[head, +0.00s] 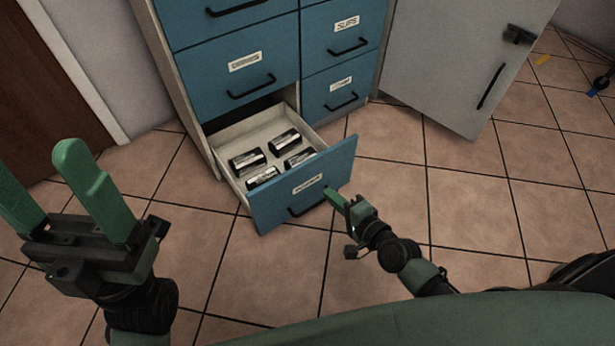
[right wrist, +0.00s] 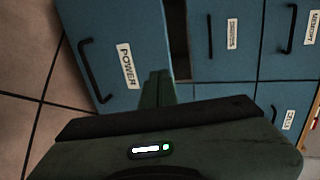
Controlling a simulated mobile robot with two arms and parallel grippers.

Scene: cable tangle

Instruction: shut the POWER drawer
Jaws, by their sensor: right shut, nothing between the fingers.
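The POWER drawer (head: 335,174) is the bottom-left drawer of the blue cabinet and stands pulled out. Several black-and-silver items lie inside it. Its front and handle (head: 307,210) face me; in the right wrist view its label reads POWER (right wrist: 128,66). My right gripper (head: 334,196) is shut and empty, with its green fingertips at the right part of the drawer front, beside the handle. In the right wrist view the fingertips (right wrist: 158,80) overlap the front's edge; I cannot tell if they touch. My left gripper (head: 38,170) is open and empty, at the left, away from the drawer.
Other blue drawers (head: 235,72) above and to the right look shut. A grey door or panel (head: 455,65) stands at the right of the cabinet. A brown wooden surface (head: 40,85) is at the left. The tiled floor (head: 470,215) around the drawer is clear.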

